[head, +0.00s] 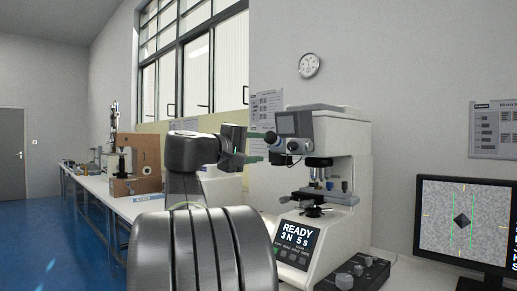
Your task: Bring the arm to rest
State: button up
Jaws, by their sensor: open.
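My black arm rises in the middle of the head view. Its end, my gripper (258,147), points right with its two greenish fingers apart, one above the other. It is open and nothing shows between the fingers. In the picture it lies just left of the head of the white hardness tester (346,150); I cannot tell the depth gap between them. My arm hides part of the bench and the things behind it.
The tester's screen (297,236) reads "READY 3N 5s". A control box (357,274) and a monitor (463,222) stand to the right. Blue floor (35,240) is clear at left.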

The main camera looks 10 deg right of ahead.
aim_at(290, 146)
jog(key=p+x, duration=0.1)
jog(key=x, duration=1.3)
jog(key=shift+a, duration=0.1)
jog(key=shift+s+a, duration=0.1)
